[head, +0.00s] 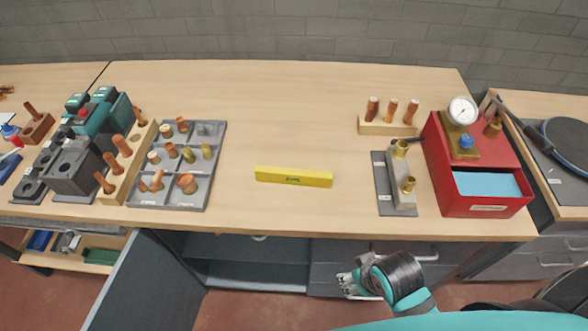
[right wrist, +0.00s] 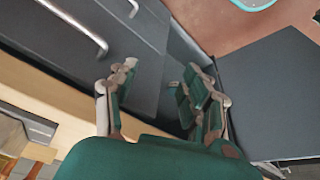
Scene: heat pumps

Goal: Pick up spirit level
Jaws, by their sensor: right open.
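The spirit level (head: 293,177) is a yellow bar with a small green vial in its middle. It lies flat on the wooden workbench (head: 290,120), near the front edge, in the head view. My right gripper (head: 350,284) is in front of the bench and below its top, to the right of the level and apart from it. In the right wrist view its two fingers (right wrist: 155,90) are spread with nothing between them, facing the grey drawers and the open cabinet. The level does not show in that view. My left gripper is not in view.
A grey tray of fittings (head: 215,160) stands left of the level. A valve block on a grey plate (head: 381,185) and a red box with a gauge (head: 434,165) stand right. The bench around the level is clear. A cabinet door (head: 140,280) hangs open below.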

